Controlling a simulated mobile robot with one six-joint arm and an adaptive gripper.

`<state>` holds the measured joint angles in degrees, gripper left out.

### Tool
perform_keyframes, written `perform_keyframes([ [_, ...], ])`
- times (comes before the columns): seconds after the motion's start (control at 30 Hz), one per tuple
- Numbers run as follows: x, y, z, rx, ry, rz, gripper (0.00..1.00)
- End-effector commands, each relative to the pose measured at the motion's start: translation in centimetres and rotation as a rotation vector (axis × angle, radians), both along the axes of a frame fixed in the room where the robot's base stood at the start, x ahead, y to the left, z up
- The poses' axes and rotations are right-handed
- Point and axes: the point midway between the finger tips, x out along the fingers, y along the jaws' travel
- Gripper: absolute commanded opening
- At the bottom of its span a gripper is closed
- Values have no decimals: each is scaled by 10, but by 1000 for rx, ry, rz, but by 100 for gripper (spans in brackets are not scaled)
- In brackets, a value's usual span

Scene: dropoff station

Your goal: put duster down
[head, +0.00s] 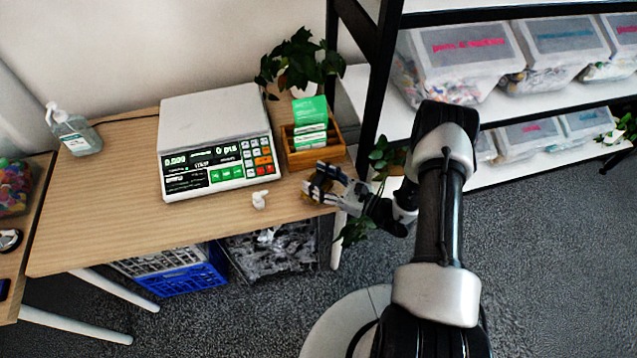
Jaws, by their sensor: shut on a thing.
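My gripper (322,184) is over the right front edge of the wooden table (110,225), near the corner. It is shut on a small brownish thing, the duster (318,192), mostly hidden by the fingers. Its full shape does not show. I cannot tell whether it touches the tabletop.
A scale (215,145) fills the middle of the table, with a small crumpled white thing (259,199) before it. A wooden box (332,150) with green-and-white packets, a potted plant (300,65) and a pump bottle (77,133) stand around. The left front tabletop is clear.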

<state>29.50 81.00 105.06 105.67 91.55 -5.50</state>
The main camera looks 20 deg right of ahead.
Motion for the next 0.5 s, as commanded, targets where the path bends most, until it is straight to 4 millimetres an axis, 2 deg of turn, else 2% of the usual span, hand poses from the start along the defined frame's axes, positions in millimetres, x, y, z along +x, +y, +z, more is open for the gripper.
perform_keyframes([
  [0.07,0,0,-9,0,-1,0,28],
  [0.43,0,0,-13,0,-1,0,28],
  [0.47,0,0,-12,-1,-1,0,55],
  [0.5,0,0,-11,0,0,0,58],
])
